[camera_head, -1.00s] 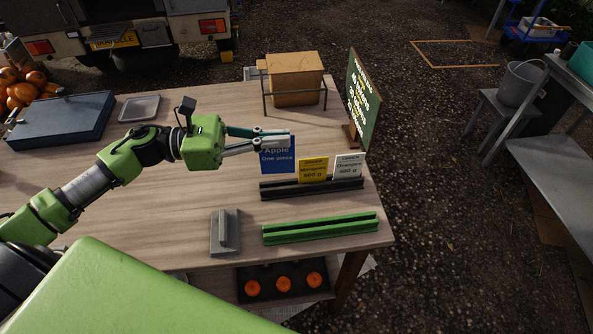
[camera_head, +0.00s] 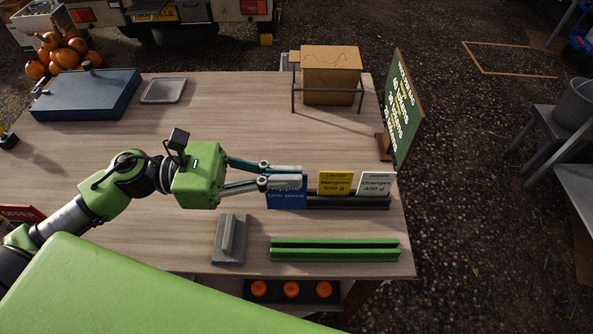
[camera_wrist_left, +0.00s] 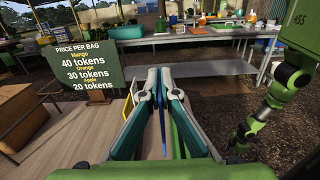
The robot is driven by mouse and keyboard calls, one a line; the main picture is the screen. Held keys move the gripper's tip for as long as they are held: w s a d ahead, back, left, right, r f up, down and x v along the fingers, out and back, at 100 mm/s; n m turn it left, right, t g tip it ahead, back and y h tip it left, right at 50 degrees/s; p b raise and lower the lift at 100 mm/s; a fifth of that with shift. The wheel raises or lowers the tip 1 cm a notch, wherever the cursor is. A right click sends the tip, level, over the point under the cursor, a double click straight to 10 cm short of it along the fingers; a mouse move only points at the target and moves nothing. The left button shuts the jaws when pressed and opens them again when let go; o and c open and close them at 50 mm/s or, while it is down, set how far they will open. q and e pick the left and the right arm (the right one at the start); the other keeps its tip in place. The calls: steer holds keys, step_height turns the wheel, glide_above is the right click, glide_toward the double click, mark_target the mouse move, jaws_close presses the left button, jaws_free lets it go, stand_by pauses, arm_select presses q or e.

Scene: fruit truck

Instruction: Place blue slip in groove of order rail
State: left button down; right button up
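My left gripper (camera_head: 300,175) is shut on the upper part of the blue slip (camera_head: 287,198), marked "One piece"; the finger covers its top line. The slip is upright at the left end of the dark rail (camera_head: 345,203) and hides that end. I cannot tell whether its lower edge is in the groove. A yellow slip (camera_head: 335,183) and a white slip (camera_head: 375,184) stand in this rail to the right. In the left wrist view the blue slip (camera_wrist_left: 162,130) shows edge-on between the fingers. My right arm shows there at right; its gripper is unclear.
A green rail (camera_head: 335,249) and a grey block (camera_head: 230,240) lie nearer on the table. A price board (camera_head: 403,108) and a wooden box (camera_head: 331,75) stand behind. The table's right edge is close to the rails.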

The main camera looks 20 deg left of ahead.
arm_select(q)
steer(key=w+a+f+p, duration=0.1)
steer(key=w+f+p, duration=0.1)
steer(key=w+f, duration=0.6)
step_height(320, 180, down, 3)
steer(key=shift+w+a+r, duration=0.15)
steer(key=shift+w+a, duration=0.1)
steer(key=shift+w, duration=0.1)
arm_select(e)
steer(key=shift+w+d+r, duration=0.1)
steer(key=shift+w+r, duration=0.25)
steer(key=shift+r, duration=0.25)
steer(key=shift+w+d+r, duration=0.1)
steer(key=shift+w+r, duration=0.2)
steer(key=shift+r, duration=0.3)
steer(key=shift+f, duration=0.1)
arm_select(q)
steer(key=shift+f, duration=0.2)
steer(key=c, duration=2.3)
jaws_free()
arm_select(e)
steer(key=shift+f, duration=0.1)
arm_select(q)
steer(key=shift+r, duration=0.1)
